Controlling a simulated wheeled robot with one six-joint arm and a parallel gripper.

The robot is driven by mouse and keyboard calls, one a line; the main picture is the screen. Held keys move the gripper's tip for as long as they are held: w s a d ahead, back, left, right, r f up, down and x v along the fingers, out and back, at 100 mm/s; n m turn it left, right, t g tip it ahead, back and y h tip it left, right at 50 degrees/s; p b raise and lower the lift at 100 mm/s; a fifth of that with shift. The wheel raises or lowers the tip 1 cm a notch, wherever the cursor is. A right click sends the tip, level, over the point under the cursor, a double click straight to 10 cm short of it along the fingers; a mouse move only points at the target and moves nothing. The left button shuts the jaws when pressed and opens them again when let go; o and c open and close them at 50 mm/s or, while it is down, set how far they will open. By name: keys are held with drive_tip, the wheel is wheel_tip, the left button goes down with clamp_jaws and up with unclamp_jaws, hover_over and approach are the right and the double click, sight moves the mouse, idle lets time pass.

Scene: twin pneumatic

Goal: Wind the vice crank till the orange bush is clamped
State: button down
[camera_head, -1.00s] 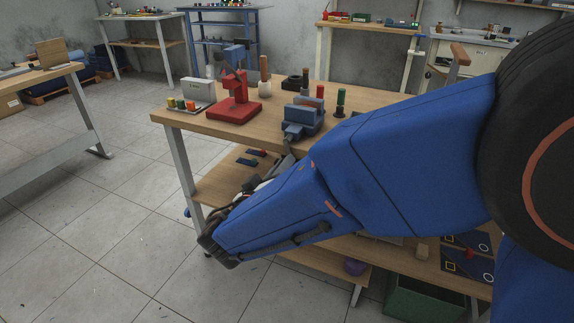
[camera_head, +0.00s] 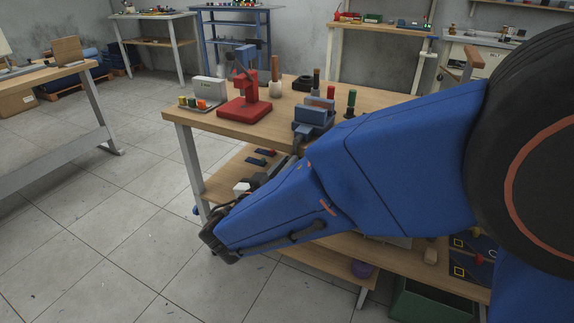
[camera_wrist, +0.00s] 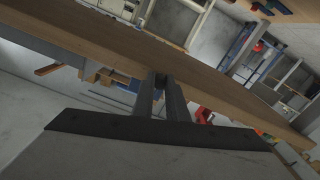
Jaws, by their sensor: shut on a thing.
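The blue vice (camera_head: 314,117) stands on the front edge of the wooden bench, left of my blue arm. In the wrist view my gripper (camera_wrist: 160,92) has its two grey fingers close together at the bench edge. They are shut on a small dark piece, which I take to be the vice crank (camera_wrist: 160,78); little of it shows between the fingers. In the head view my arm covers most of the gripper, and the crank cannot be made out. I cannot make out an orange bush in the vice jaws, so I cannot tell whether it is clamped.
Floor (camera_head: 110,230) is clear at left.

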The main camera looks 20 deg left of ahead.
drive_tip(key=c, duration=1.7)
unclamp_jaws()
drive_tip(key=shift+c, duration=0.2)
drive_tip(key=s+a, duration=0.1)
drive_tip(key=s, duration=1.6)
drive_tip(key=shift+s+a, duration=0.2)
drive_tip(key=shift+s, duration=0.05)
